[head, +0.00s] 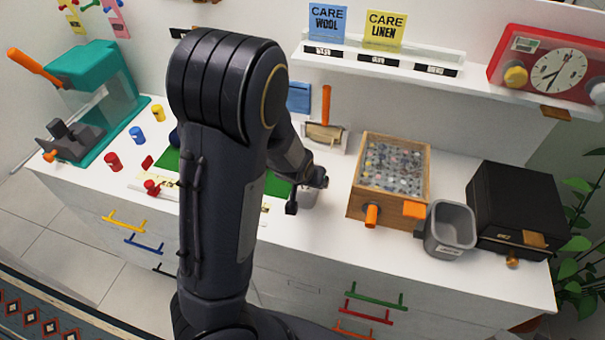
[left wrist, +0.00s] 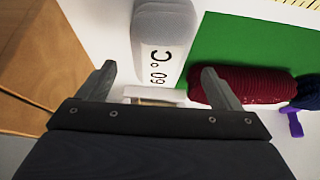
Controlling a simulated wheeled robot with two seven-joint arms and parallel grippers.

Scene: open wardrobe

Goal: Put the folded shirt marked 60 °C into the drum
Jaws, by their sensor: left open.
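In the left wrist view a grey, rounded folded bundle (left wrist: 163,18) lies at the top, with a white label (left wrist: 160,62) reading "60 °C" at its near end. My left gripper (left wrist: 158,70) is open and empty, its fingers on either side of the label end; I cannot tell whether they touch it. My right gripper is out of view. I cannot tell which thing is the drum.
A wooden box (head: 384,209) of small pieces stands right of my gripper, then a grey bin (head: 450,232) and a black box (head: 520,200). A teal machine (head: 85,62) stands far left.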

